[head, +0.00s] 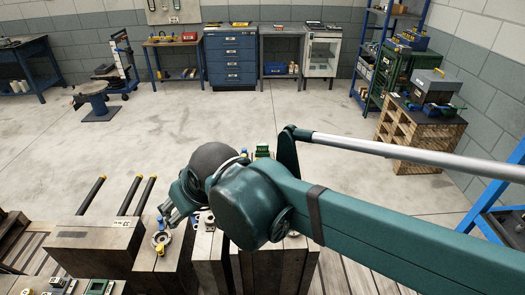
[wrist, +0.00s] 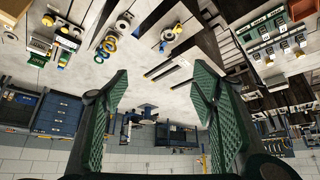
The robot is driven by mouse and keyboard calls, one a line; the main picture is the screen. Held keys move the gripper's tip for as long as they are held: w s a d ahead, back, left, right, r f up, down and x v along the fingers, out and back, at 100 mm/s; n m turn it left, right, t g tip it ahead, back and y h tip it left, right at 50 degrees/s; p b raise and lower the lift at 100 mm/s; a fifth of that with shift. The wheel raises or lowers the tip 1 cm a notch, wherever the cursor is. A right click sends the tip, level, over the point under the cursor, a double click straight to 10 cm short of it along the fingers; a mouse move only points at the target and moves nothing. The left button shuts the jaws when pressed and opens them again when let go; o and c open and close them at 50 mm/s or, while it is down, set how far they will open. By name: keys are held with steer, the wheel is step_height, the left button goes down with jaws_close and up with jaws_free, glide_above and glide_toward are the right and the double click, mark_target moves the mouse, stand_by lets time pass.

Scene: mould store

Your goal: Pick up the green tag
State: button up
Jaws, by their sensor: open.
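No object can be told for sure as the green tag. A small green piece (head: 262,151) shows behind my arm, on or near the mould blocks, partly hidden. In the wrist view a small green piece (wrist: 38,60) sits on a block at the left, well to the side of my fingers. Other green pieces (head: 97,287) lie at the lower left of the head view. My gripper (wrist: 158,92) is open, with two green ribbed fingers wide apart and nothing between them. In the head view my arm hides part of the blocks.
Heavy mould blocks (head: 100,243) stand in a row at the front, with dark rods behind. A metal ring (head: 160,239) and yellow pieces lie on one block. A wooden crate stack (head: 411,140) stands at right. The floor (head: 225,125) beyond is clear.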

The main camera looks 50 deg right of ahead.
steer(key=w+d+r+m+g+h, duration=0.1)
steer(key=w+d+r+m, duration=0.15)
steer(key=w+d, duration=1)
steer(key=m+g+h+p, duration=0.2)
steer(key=m+g+p, duration=0.1)
steer(key=m, duration=0.3)
glide_above(263, 145)
steer(key=s+a, duration=0.2)
step_height(263, 145, down, 22)
steer(key=shift+s+f, duration=0.1)
steer(key=shift+f, duration=0.1)
steer(key=shift+b+x, duration=0.5)
steer(key=shift+x, duration=0.75)
steer(key=shift+f, duration=0.1)
